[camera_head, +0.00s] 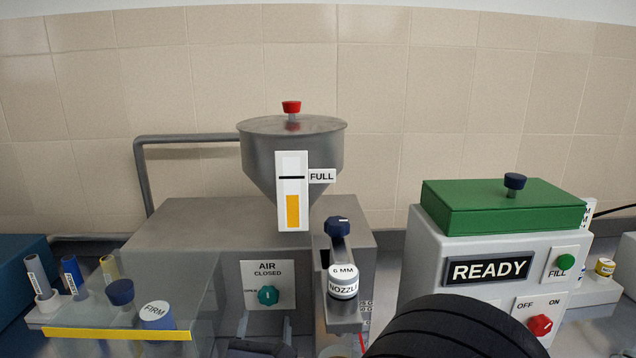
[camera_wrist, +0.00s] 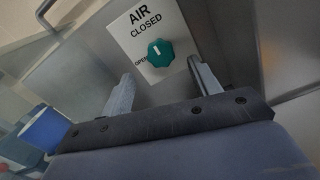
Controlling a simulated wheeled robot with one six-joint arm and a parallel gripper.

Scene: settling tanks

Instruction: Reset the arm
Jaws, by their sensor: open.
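My gripper (camera_wrist: 160,69) is open, with its two fingers apart and nothing between them. In the wrist view the fingers point at the AIR plate (camera_wrist: 142,30), and the green knob (camera_wrist: 160,53) shows in the gap beyond their tips. I cannot tell whether either finger touches it. In the head view the green knob (camera_head: 268,295) sits on the plate of the grey machine, which reads AIR CLOSED. My black arm covers the bottom right of centre.
A steel hopper (camera_head: 270,150) with a FULL gauge stands above the grey machine. The nozzle (camera_head: 342,281), labelled 6 MM, is right of the knob. A clear guard (camera_head: 190,285) with a yellow edge is left. The green-lidded READY box (camera_head: 436,235) is right.

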